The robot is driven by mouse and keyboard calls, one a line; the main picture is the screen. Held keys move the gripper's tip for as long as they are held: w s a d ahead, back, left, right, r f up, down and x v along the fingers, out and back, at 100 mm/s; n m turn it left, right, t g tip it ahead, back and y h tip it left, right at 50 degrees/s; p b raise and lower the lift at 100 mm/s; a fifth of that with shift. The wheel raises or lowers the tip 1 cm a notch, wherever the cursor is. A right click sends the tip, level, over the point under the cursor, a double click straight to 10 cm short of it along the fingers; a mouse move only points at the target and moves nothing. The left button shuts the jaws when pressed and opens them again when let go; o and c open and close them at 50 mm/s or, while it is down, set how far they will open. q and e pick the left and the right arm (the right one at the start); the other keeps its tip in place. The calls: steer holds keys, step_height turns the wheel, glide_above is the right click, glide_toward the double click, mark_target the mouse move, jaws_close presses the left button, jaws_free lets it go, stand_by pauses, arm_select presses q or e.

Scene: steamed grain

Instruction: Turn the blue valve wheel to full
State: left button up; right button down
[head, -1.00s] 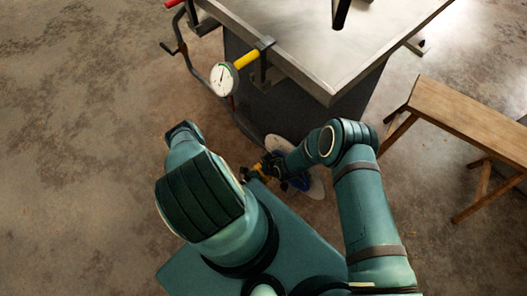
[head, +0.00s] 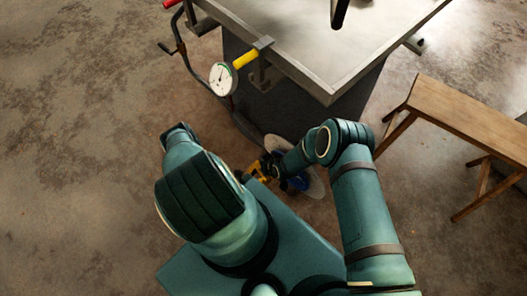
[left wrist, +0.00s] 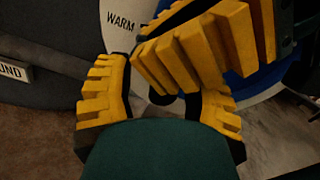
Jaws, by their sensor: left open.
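The blue valve wheel (head: 299,184) is low in front of the bench, mostly hidden by my arms in the head view. It also shows as a blue curve at the upper right of the left wrist view (left wrist: 262,82). A white dial plate (head: 316,186) lies behind it; its word "WARM" (left wrist: 120,22) is readable in the left wrist view. My left gripper (left wrist: 165,104) is open, its yellow fingers spread near the wheel. My right gripper (left wrist: 205,45) crosses close above those fingers, by the wheel. Whether it is shut, or either gripper touches the wheel, is unclear.
A metal-topped bench (head: 300,40) stands behind the wheel, with a round gauge (head: 222,78), a yellow handle (head: 245,58) and a crank (head: 176,48) at its left. A wooden stool (head: 465,115) is at the right. The floor at left is clear.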

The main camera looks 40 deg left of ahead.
step_height(320, 180, up, 13)
steer(key=d, duration=0.3)
arm_select(q)
steer(key=shift+s+a, duration=0.2)
steer(key=shift+s, duration=2.65)
arm_select(e)
steer(key=w+d+r+m, duration=0.2)
steer(key=d+r+m, duration=0.2)
steer(key=d, duration=0.5)
steer(key=w+d+r+m+t, duration=0.1)
steer(key=d+r+m, duration=0.3)
steer(key=d, duration=0.5)
steer(key=shift+w+d+m, duration=0.25)
steer(key=shift+w+m, duration=0.25)
steer(key=shift+w, duration=0.4)
